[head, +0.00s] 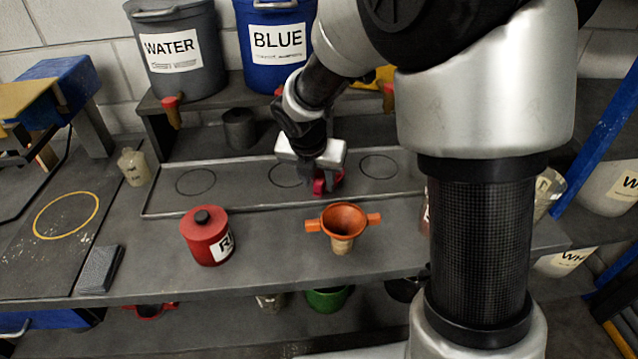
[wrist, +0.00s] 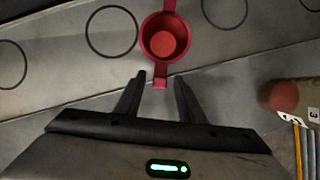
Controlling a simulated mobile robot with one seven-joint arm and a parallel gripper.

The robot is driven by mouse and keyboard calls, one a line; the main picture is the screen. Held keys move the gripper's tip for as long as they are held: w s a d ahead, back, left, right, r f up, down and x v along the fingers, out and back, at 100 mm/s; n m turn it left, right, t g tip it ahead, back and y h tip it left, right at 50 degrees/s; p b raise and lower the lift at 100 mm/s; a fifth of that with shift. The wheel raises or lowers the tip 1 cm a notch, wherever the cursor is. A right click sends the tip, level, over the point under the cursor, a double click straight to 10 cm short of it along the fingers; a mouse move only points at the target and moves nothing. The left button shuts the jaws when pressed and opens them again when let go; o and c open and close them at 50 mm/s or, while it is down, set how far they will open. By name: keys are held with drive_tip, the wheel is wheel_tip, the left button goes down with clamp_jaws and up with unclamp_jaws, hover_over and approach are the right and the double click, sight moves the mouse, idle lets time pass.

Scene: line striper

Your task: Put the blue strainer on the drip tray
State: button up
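I can make out no blue strainer in either view. The drip tray (head: 232,201) is a long grey tray with a low rim and ring marks. A red strainer (head: 328,182) is at the tray between two rings, partly hidden by my gripper in the head view. In the wrist view the red strainer (wrist: 165,37) shows a round cup with two opposite handles. My gripper (wrist: 160,78) is open, its fingertips apart on either side of the near handle. An orange strainer (head: 343,219) sits on a small holder on the bench in front of the tray.
A red lidded pot (head: 207,238) stands left of the orange strainer. A grey cup (head: 239,129) stands behind the tray. A pale bottle (head: 133,167) is at the tray's left end.

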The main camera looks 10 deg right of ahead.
drive_tip(key=s+d+r+m+p, duration=0.2)
drive_tip(key=s+r+m, duration=0.5)
drive_tip(key=r, duration=0.6)
drive_tip(key=s+d+r+m+y, duration=0.1)
drive_tip(key=s+d+r+m, duration=0.1)
drive_tip(key=s+m, duration=0.6)
drive_tip(key=s+d+r+m+t, duration=0.1)
drive_tip(key=s+d+r+m, duration=0.1)
drive_tip(key=s+m, duration=0.7)
drive_tip(key=r+m, duration=0.1)
drive_tip(key=m, duration=0.6)
drive_tip(key=shift+s+d+t+y, duration=0.15)
drive_tip(key=shift+d+t+y, duration=0.15)
drive_tip(key=shift+d+y, duration=0.1)
wheel_tip(320, 180, up, 8)
drive_tip(key=p, duration=0.7)
drive_tip(key=shift+f, duration=0.25)
